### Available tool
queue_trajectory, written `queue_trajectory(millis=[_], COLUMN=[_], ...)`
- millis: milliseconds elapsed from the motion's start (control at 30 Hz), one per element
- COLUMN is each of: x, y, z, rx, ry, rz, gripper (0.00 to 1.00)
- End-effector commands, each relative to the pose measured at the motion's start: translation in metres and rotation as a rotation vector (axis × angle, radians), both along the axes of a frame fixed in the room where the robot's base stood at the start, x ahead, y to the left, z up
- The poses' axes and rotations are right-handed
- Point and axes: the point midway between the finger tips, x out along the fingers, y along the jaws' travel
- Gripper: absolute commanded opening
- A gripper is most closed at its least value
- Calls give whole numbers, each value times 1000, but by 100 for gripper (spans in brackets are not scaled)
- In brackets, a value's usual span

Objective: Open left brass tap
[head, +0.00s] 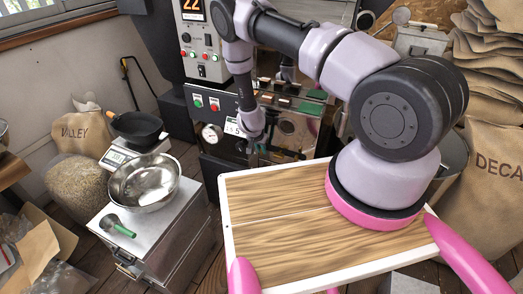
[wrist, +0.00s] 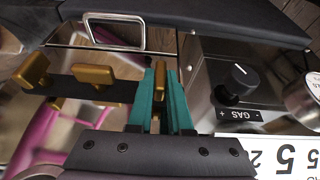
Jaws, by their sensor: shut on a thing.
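Three brass taps sit in a row along a dark bar in the wrist view. The end tap (wrist: 158,82) stands between the teal fingers of my gripper (wrist: 159,78), which are shut on it. The wrist view looks turned over, so this tap matches the left end of the row as the head view faces the machine. The middle tap (wrist: 93,74) and the far tap (wrist: 34,71) are free, to the picture's left of the fingers. In the head view my gripper is small at the machine's front, and the taps there are too small to tell apart.
A black gas knob (wrist: 239,78) on a metal box is close beside the fingers. A metal handle (wrist: 114,32) is beyond the bar. In the head view, a steel bowl (head: 145,182) and a scoop (head: 118,226) rest on a metal cabinet. Sacks crowd the right side.

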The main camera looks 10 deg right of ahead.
Motion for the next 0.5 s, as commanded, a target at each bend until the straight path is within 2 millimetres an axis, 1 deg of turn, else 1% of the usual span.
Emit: queue_trajectory(millis=[300, 333, 367, 400, 500], x=[1, 1, 1, 1, 1], y=[0, 1, 1, 1, 0], z=[0, 0, 0, 0, 0], rx=[-1, -1, 0, 0, 0], ry=[-2, -2, -1, -1, -1], rz=[1, 1, 1, 1, 1], gripper=[0, 21, 33, 48, 48])
